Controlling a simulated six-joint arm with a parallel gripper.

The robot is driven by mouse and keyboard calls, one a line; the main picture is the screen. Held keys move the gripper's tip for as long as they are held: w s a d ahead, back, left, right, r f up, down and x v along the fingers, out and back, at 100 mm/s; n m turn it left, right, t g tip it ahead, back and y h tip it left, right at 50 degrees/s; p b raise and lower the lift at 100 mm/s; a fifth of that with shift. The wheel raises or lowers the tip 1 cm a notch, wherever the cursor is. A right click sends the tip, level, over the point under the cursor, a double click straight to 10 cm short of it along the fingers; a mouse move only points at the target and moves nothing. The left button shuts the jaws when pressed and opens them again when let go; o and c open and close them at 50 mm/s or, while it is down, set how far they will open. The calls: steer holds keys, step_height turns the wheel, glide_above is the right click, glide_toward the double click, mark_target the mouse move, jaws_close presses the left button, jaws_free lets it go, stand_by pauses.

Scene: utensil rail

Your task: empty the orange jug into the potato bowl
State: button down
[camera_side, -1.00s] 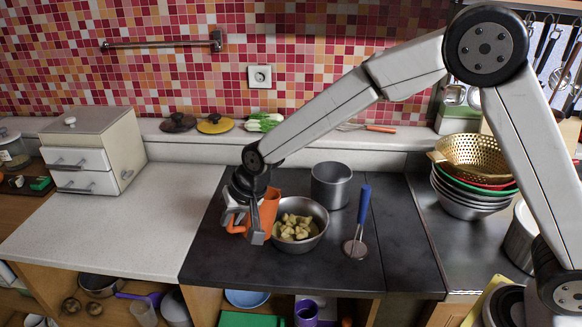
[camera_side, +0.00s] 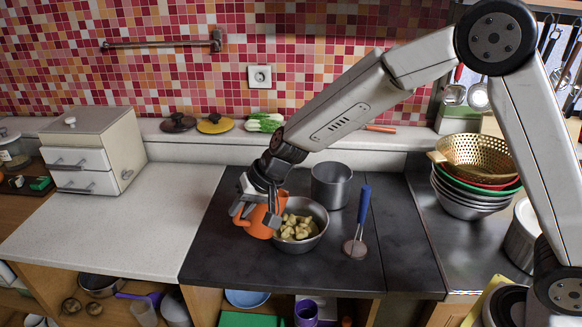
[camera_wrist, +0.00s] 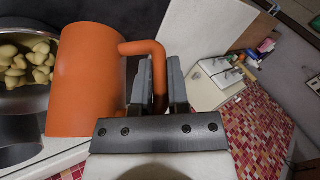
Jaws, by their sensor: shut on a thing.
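The orange jug (camera_side: 261,221) is at the left rim of the potato bowl (camera_side: 318,216) and looks tilted toward it in the side view. My gripper (camera_side: 259,208) is shut on the jug's handle, and the wrist view shows the handle (camera_wrist: 159,75) between the two fingers (camera_wrist: 160,88). The jug body (camera_wrist: 85,85) stands beside the bowl there. The steel bowl holds several yellow potato pieces (camera_side: 296,228). The inside of the jug is hidden in both views, and I see no stream leaving it.
A grey pot (camera_side: 331,186) stands just behind the bowl. A blue-handled masher (camera_side: 363,205) stands to its right. Stacked bowls with a gold colander (camera_side: 474,160) are farther right. The pale counter (camera_side: 120,222) at left is clear.

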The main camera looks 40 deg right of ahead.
steer(key=shift+d+r+m+y, duration=0.3)
steer(key=shift+d+r+y, duration=0.9)
steer(key=shift+d, duration=0.1)
steer(key=shift+d+f+y, duration=0.55)
steer(key=shift+f+y, duration=0.05)
steer(key=shift+y, duration=0.2)
steer(key=shift+d+r+m+t+y, duration=0.35)
steer(key=shift+d+r+m+y, duration=0.1)
steer(key=shift+d+y, duration=0.75)
steer(key=shift+d+r+m+t+y, duration=0.3)
steer(key=shift+d+r+m+y, duration=0.1)
steer(key=shift+d+y, duration=0.8)
steer(key=shift+d+r+m+t+y, duration=0.35)
steer(key=shift+d+r+m+y, duration=0.1)
steer(key=shift+d+y, duration=0.7)
steer(key=shift+a+f, duration=0.1)
steer(key=shift+a, duration=0.1)
